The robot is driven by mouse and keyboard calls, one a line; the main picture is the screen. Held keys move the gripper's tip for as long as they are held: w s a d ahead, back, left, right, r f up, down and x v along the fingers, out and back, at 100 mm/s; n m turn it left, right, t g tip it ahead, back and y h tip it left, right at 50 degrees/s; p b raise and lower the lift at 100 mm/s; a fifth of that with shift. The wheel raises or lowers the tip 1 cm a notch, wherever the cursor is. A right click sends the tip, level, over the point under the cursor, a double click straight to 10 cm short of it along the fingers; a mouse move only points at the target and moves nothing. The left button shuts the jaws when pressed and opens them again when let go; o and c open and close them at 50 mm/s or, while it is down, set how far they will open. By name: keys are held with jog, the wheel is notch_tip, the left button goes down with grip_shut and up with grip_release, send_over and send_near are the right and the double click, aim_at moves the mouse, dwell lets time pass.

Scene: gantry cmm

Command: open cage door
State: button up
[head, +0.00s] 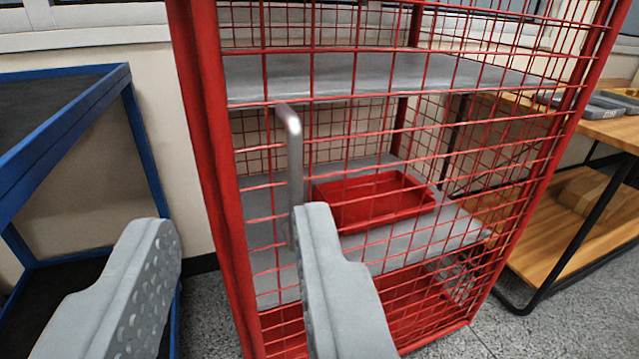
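The cage (205,150) is a red wire-mesh cabinet with grey shelves, and its mesh door (450,130) appears shut. A vertical grey bar handle (294,165) stands out from the mesh near the left post. My gripper (235,230) is open and empty in front of the cage. Its left finger is left of the cage's left post. Its right finger overlaps the lower end of the handle in the picture. I cannot tell whether it touches the handle.
A blue-framed cart (60,115) with dark shelves stands at the left. A wooden workbench (608,130) with a lower shelf stands at the right. A red tray (375,205) lies on a shelf inside the cage. Speckled floor (210,310) shows between cart and cage.

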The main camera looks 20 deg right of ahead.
send_near(295, 163)
jog(key=w, duration=0.3)
jog(key=w+d, duration=0.1)
jog(key=w, duration=0.3)
jog(key=w+d, duration=0.1)
jog(key=w, duration=0.2)
jog(key=shift+w, duration=0.35)
grip_shut()
